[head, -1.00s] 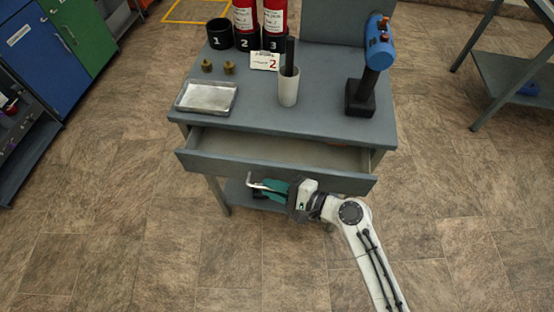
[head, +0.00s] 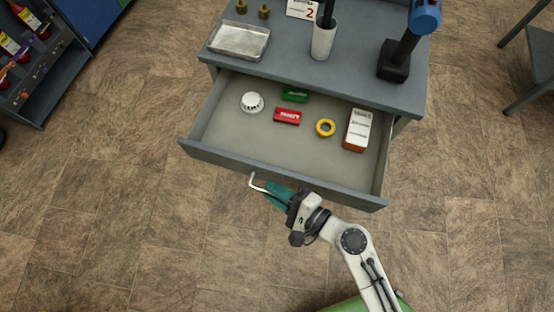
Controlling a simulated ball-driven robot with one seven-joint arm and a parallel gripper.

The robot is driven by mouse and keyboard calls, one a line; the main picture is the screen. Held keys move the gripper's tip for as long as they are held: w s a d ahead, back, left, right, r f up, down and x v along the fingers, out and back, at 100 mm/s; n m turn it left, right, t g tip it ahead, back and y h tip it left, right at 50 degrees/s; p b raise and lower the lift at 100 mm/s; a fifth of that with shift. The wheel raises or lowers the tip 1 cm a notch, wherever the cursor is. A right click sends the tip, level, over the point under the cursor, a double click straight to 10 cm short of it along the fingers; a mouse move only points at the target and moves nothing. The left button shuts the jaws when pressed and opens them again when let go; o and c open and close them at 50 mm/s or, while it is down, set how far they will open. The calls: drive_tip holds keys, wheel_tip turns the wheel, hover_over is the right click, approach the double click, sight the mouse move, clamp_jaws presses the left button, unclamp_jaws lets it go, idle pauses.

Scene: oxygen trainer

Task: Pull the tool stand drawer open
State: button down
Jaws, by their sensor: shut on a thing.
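The tool stand (head: 365,75) is a grey table at the top of the head view. Its drawer (head: 260,160) is pulled well out, and much of its floor shows. A thin silver bar handle (head: 259,188) stands off the drawer front, its left end bare. My gripper (head: 279,195), with teal fingers, is shut on this handle just in front of the drawer. The fingers hide the handle's right part.
A metal tray (head: 239,41), a white cup (head: 323,40) and a blue-topped tool (head: 396,58) stand on top. The floor in front is clear.

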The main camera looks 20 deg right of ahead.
drive_tip(key=c, duration=1.5)
unclamp_jaws()
drive_tip(key=shift+s+d, duration=0.1)
drive_tip(key=b+v, duration=0.2)
drive_tip(key=v, duration=0.8)
drive_tip(key=shift+s+d+r, duration=0.1)
drive_tip(key=shift+s+d, duration=0.05)
drive_tip(key=shift+s, duration=0.1)
